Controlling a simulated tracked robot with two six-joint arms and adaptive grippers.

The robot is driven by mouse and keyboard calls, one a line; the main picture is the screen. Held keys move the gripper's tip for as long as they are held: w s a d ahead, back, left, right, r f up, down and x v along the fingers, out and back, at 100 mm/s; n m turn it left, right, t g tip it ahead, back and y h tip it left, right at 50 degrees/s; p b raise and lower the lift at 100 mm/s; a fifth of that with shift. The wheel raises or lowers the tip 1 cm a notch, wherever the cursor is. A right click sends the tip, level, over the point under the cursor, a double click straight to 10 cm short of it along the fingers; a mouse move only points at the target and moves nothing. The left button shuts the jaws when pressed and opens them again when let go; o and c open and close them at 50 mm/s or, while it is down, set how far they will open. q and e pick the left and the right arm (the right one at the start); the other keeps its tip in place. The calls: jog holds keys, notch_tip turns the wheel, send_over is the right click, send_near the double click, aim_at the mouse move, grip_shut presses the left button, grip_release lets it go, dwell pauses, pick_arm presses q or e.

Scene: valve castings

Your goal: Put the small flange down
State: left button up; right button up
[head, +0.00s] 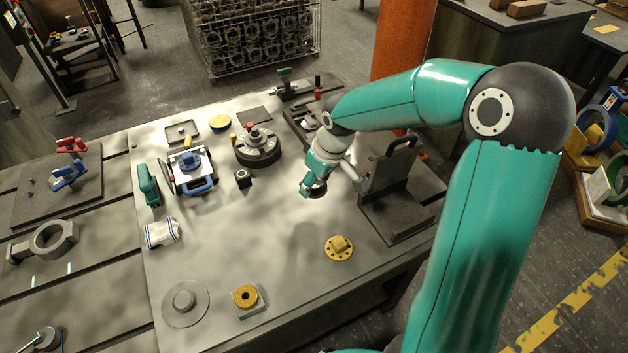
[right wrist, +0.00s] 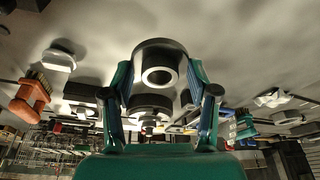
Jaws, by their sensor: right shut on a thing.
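The small flange (head: 319,189) is a dark grey round piece at the tip of my right gripper (head: 313,182) in the head view, largely hidden by the fingers. In the right wrist view the small flange (right wrist: 160,57) shows as a dark ring with a light inner face and a round bore. The two fingers of my right gripper (right wrist: 160,88) close on it from either side. It appears to be held above the grey tabletop (head: 285,225); the exact gap cannot be told. My left gripper is in neither view.
A yellow flange (head: 339,249), an orange ring on a square block (head: 246,297) and a grey disc (head: 196,316) lie along the near side. A dark round fixture (head: 257,148) stands behind, and a black angle plate (head: 391,170) to the right. The table middle is clear.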

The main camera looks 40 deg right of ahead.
aim_at(313, 205)
dwell(0.4)
jog(key=shift+f+b, duration=0.25)
jog(key=shift+b, duration=0.1)
notch_tip(313, 205, down, 6)
jog(key=b, duration=0.5)
jog(key=shift+f+b, duration=0.2)
jog(key=shift+b, duration=0.1)
jog(key=o, duration=1.4)
jog(key=shift+o, duration=0.2)
jog(key=v, duration=1.2)
